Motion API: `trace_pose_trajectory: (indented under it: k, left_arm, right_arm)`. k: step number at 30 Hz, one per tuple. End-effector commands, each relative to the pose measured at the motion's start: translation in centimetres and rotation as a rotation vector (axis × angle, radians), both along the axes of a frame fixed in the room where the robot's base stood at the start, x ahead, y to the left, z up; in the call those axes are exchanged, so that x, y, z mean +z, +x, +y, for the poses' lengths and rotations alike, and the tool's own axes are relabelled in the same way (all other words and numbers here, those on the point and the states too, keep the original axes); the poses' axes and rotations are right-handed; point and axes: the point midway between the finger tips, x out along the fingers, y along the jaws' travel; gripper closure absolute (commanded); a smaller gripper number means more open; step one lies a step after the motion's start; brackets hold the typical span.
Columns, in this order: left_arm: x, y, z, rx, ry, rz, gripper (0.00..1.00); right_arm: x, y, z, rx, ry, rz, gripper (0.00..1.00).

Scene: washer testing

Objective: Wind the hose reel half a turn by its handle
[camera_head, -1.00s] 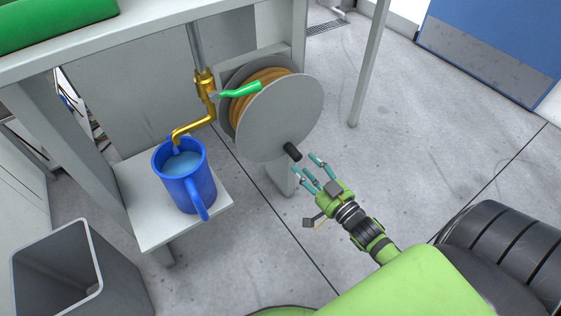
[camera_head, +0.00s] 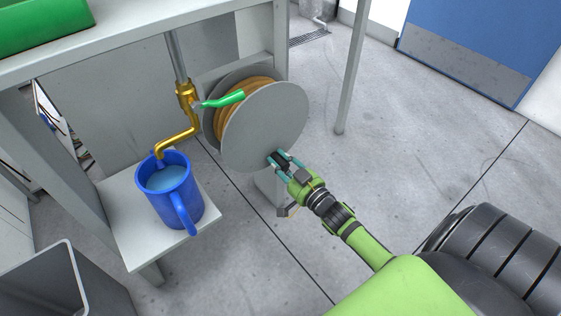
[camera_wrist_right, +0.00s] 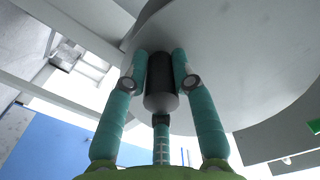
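The hose reel (camera_head: 262,128) has a round grey disc and an orange-brown hose wound behind it. Its short black handle (camera_wrist_right: 160,84) sticks out near the disc's lower edge. My right gripper (camera_head: 284,160) is at the handle, coming from the lower right. In the right wrist view its teal fingers (camera_wrist_right: 161,68) lie on both sides of the handle, closed in against it, with a third finger below. The fingers partly hide the handle in the head view. My left gripper is out of view.
A blue mug (camera_head: 170,190) with water stands on a low shelf (camera_head: 140,240) under a brass tap (camera_head: 186,100) with a green lever (camera_head: 222,100). A grey bin (camera_head: 70,285) is at lower left. A table leg (camera_head: 352,70) stands right of the reel; floor beyond is clear.

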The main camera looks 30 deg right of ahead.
Motion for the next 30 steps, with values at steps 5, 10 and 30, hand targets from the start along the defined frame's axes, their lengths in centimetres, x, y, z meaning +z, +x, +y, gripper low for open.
trace_pose_trajectory:
  k: [5,10,30]
  left_arm:
    - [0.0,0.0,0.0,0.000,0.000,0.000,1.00]
    - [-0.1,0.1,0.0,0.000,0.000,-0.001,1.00]
    - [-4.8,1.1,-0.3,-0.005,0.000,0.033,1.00]
  right_arm:
    - [-0.1,0.0,0.0,0.000,-0.003,0.003,1.00]
    - [-0.2,0.0,-0.1,0.000,-0.015,0.004,1.00]
    - [0.7,0.1,-2.8,-0.002,-0.288,-0.012,1.00]
